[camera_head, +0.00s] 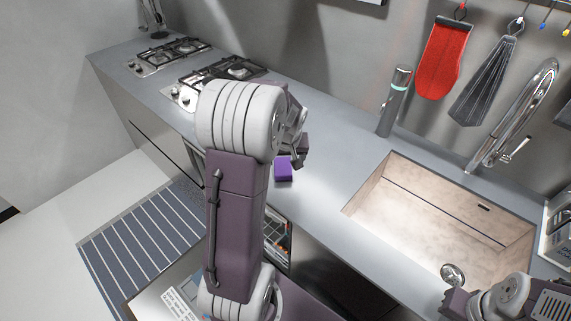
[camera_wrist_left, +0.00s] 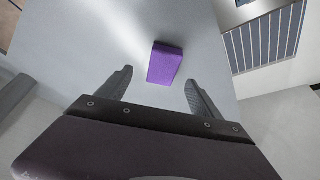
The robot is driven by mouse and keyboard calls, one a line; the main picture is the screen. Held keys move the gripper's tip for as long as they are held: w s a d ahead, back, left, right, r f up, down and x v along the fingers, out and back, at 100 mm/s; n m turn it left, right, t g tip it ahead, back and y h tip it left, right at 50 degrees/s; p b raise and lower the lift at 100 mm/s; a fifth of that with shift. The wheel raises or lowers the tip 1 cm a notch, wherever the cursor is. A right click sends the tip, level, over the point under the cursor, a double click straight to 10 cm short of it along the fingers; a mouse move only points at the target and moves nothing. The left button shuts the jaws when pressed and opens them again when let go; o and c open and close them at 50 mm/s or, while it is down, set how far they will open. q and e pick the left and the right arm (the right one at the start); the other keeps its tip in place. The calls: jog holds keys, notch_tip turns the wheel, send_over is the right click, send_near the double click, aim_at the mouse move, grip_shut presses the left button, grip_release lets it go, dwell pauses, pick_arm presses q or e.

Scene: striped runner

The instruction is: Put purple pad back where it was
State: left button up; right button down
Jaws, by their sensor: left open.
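The purple pad (camera_head: 283,170) lies on the grey counter, just beyond my left arm in the head view. In the left wrist view the pad (camera_wrist_left: 165,64) lies flat on the counter, ahead of the fingertips and between their lines. My left gripper (camera_wrist_left: 158,82) is open and empty, with its two fingers apart and the pad not held. In the head view the left gripper (camera_head: 299,148) is partly hidden by its own wrist, above the counter by the pad. Part of my right arm's end (camera_head: 458,303) shows at the lower right; its jaws are not clear.
A sink (camera_head: 440,215) with a tap (camera_head: 520,110) lies to the right, and a grey cylinder (camera_head: 395,102) stands behind it. Gas burners (camera_head: 225,72) are at the far left. The striped runner (camera_head: 135,240) lies on the floor. Bare counter surrounds the pad.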

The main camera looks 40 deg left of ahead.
pick_arm(q)
jog(key=s+d+f+m+g+h, duration=0.1)
jog(key=s+d+f+m, duration=0.1)
jog(key=s+d+m, duration=0.2)
jog(key=s+d+f+m+g+h, duration=0.1)
jog(key=s+d+f+m+h, duration=0.1)
jog(key=s+d, duration=0.8)
jog(key=d+m, duration=0.1)
jog(key=d, duration=0.3)
jog(key=shift+s+d+f+m, duration=0.25)
jog(key=shift+f+m, duration=0.05)
jog(key=shift+m, duration=0.1)
jog(key=shift+s, duration=0.1)
